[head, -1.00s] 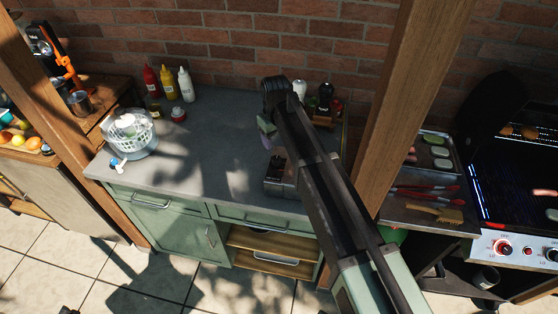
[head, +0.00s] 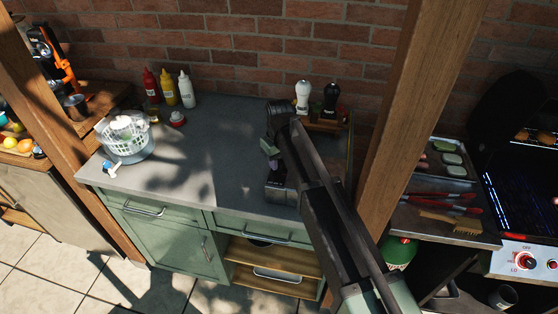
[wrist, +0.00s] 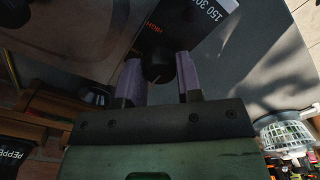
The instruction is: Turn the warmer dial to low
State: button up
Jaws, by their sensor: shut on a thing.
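The warmer (head: 281,192) is a low metal box on the grey counter, partly covered by my arm in the head view. Its dark round dial (wrist: 158,68) shows in the wrist view, with a thin pale mark on its face. Beside it is a dark panel (wrist: 208,28) with printed numbers and orange lettering; the dial's setting cannot be read clearly. My gripper (wrist: 159,80) is shut on the dial, a purple-padded finger on either side. In the head view my gripper (head: 269,149) is at the warmer, its fingertips hard to make out.
White and black mills (head: 303,97) stand on a wooden rack behind the warmer. A salad spinner (head: 126,137) and sauce bottles (head: 168,88) are at the counter's left. A wooden post (head: 402,130) rises right of my arm. The counter's middle (head: 205,150) is clear.

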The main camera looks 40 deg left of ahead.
jog(key=shift+m, duration=0.4)
jog(key=m, duration=0.5)
jog(key=shift+m, duration=0.3)
jog(key=m, duration=0.5)
jog(key=shift+m, duration=0.3)
jog(key=o, duration=0.9)
jog(key=shift+o, duration=0.2)
notch_tip(320, 180, up, 11)
jog(key=p, duration=1)
jog(key=shift+p, duration=0.4)
jog(key=shift+f, duration=0.1)
